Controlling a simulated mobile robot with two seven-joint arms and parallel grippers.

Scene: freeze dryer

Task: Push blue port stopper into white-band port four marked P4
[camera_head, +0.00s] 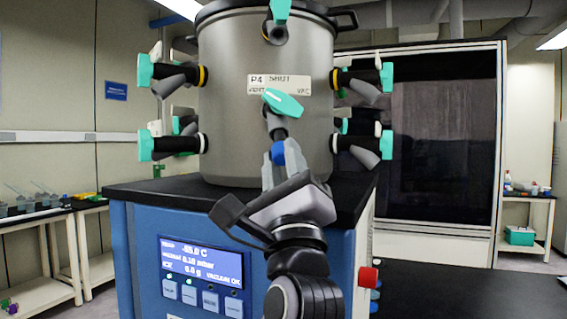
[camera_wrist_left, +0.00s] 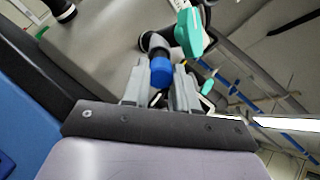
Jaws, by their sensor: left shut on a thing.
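The blue port stopper (camera_head: 278,153) is between the fingers of my left gripper (camera_head: 279,160), which is shut on it in front of the steel chamber (camera_head: 225,110). The stopper also shows in the left wrist view (camera_wrist_left: 160,74), close to a black port end (camera_wrist_left: 150,40); I cannot tell whether they touch. My right gripper is not in view.
Other ports with teal handles stick out on both chamber sides, such as a lower left one with a white band (camera_head: 203,143) and an upper left one with a yellow band (camera_head: 203,76). The blue cabinet has a display (camera_head: 201,275) and a red knob (camera_head: 368,277).

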